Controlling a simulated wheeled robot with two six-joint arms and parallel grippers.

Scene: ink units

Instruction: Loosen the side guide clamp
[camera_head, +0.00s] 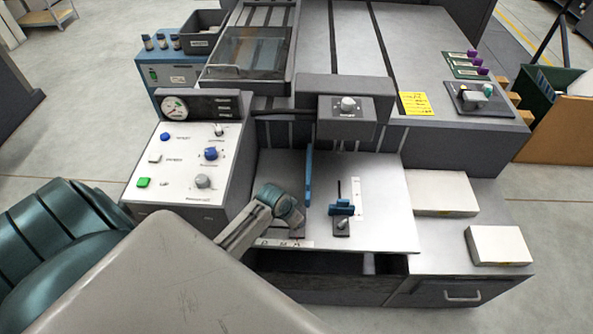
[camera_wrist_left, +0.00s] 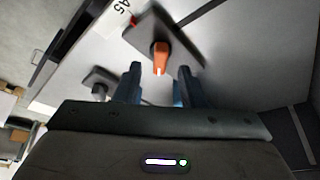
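In the wrist view my left gripper (camera_wrist_left: 158,74) is open, its two blue fingers apart. An orange lever (camera_wrist_left: 161,55) on a grey plate (camera_wrist_left: 185,35) lies just ahead of the fingertips, in line with the gap. I take it to be the side guide clamp; I cannot tell whether the fingers touch it. In the head view my left arm (camera_head: 245,222) reaches over the near left of the feed table (camera_head: 385,190). Its fingers and the orange lever cannot be made out there. My right gripper is not in view.
A blue upright bar (camera_head: 308,175) and a blue block (camera_head: 342,208) on a grey base stand just right of my arm. The control panel (camera_head: 185,155) is to the left. White stacks (camera_head: 498,244) lie at the right. A scale strip (camera_head: 285,243) runs along the near edge.

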